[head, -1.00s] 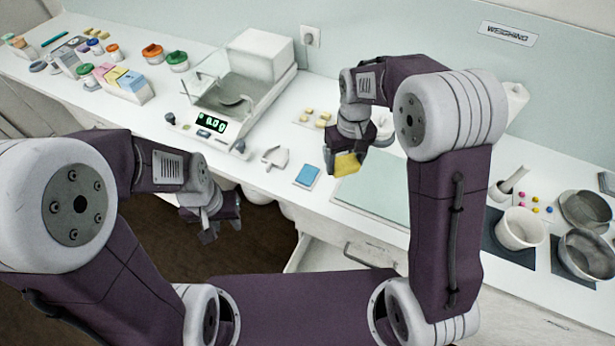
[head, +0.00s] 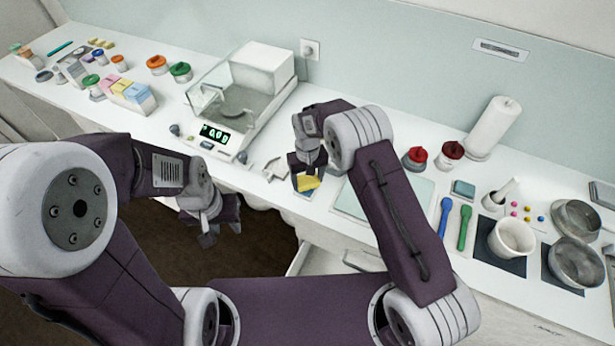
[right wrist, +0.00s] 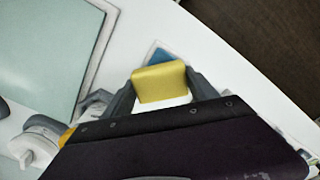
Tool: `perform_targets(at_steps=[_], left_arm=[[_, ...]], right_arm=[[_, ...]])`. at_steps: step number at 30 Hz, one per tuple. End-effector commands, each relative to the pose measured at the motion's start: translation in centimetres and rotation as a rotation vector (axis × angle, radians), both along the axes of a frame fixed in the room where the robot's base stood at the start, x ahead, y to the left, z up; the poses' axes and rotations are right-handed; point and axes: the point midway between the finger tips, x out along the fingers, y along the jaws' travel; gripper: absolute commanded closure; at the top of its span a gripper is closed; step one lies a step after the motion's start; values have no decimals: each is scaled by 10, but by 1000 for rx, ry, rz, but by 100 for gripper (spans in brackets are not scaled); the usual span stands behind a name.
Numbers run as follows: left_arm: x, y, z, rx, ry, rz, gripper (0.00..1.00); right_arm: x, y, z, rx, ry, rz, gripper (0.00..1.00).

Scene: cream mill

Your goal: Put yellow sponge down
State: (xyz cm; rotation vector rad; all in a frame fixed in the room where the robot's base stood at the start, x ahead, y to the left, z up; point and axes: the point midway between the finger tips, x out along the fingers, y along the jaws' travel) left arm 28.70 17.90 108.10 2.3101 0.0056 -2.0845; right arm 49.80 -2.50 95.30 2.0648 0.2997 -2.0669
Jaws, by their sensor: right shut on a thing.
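The yellow sponge (head: 306,183) is between the fingers of my right gripper (head: 305,174), which is shut on it. In the right wrist view the sponge (right wrist: 160,83) sits between the two fingertips (right wrist: 160,90), with a blue patch (right wrist: 160,56) on the white counter just beyond it. In the head view the sponge mostly covers this blue patch. I cannot tell whether the sponge touches the counter. My left gripper (head: 222,228) hangs over the dark floor in front of the counter, apart from everything. Its fingers look spread and empty.
A digital balance (head: 230,110) stands left of the sponge, with a white scoop (head: 275,168) in between. A pale green mat (head: 350,200) lies to the right. Blue (head: 445,215) and green (head: 464,228) tools, a mortar (head: 512,238) and metal bowls (head: 577,262) are further right. A drawer (head: 335,264) stands open below.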

Motion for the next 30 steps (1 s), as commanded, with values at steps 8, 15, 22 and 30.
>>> perform_targets(at_steps=[8, 15, 22, 30], left_arm=[[0, 0, -3, 0, 0, 0, 64], [0, 0, -3, 0, 0, 0, 64], [0, 0, 1, 0, 0, 0, 64], [0, 0, -17, 0, 0, 0, 64]], right_arm=[[0, 0, -3, 0, -1, 0, 77], [0, 0, -3, 0, -1, 0, 11], [1, 0, 2, 1, -2, 0, 11], [2, 1, 57, 4, -8, 0, 11]])
